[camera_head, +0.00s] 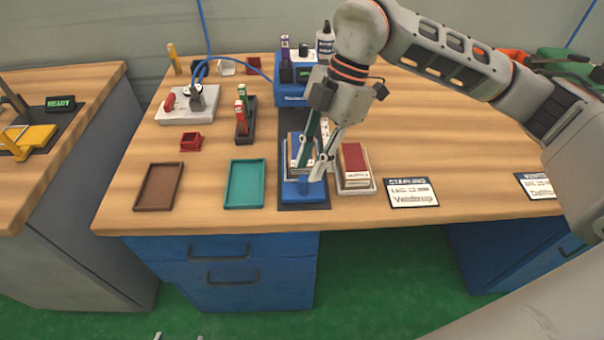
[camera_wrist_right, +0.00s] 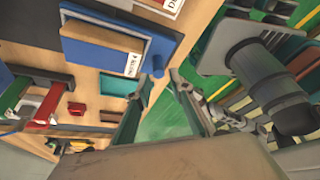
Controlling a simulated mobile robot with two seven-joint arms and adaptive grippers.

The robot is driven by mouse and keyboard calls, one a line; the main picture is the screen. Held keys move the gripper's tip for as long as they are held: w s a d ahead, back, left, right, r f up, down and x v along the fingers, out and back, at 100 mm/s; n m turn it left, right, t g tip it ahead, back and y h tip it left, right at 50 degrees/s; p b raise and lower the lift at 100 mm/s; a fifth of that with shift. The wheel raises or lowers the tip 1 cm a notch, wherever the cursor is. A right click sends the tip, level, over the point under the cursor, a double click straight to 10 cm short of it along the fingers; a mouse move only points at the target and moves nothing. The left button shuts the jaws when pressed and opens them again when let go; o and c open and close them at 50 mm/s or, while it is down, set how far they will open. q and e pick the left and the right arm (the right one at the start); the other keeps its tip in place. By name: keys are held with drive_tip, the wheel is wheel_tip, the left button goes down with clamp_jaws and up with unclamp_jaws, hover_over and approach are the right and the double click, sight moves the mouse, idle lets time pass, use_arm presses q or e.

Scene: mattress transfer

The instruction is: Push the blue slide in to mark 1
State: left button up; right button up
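Contact with the slide cannot be told. Two light tips at the bottom edge look like my left gripper (camera_head: 179,336), apart.
A pale tray with a red block (camera_head: 353,165) stands close right of the slide. Teal (camera_head: 246,204) and brown (camera_head: 142,203) trays lie to the left. A blue device (camera_head: 289,97) stands behind the track. Label cards (camera_head: 413,202) lie to the right.

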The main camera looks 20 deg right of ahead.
sight(304, 178)
drive_tip(key=x, duration=0.3)
drive_tip(key=shift+a+f, duration=0.1)
drive_tip(key=shift+f, duration=0.3)
drive_tip(key=shift+a+f, duration=0.15)
drive_tip(key=shift+f, duration=0.15)
use_arm(q)
drive_tip(key=shift+w+a+r, duration=0.1)
drive_tip(key=shift+w+r, duration=0.1)
drive_tip(key=shift+w, duration=0.4)
use_arm(e)
drive_tip(key=shift+c, duration=0.5)
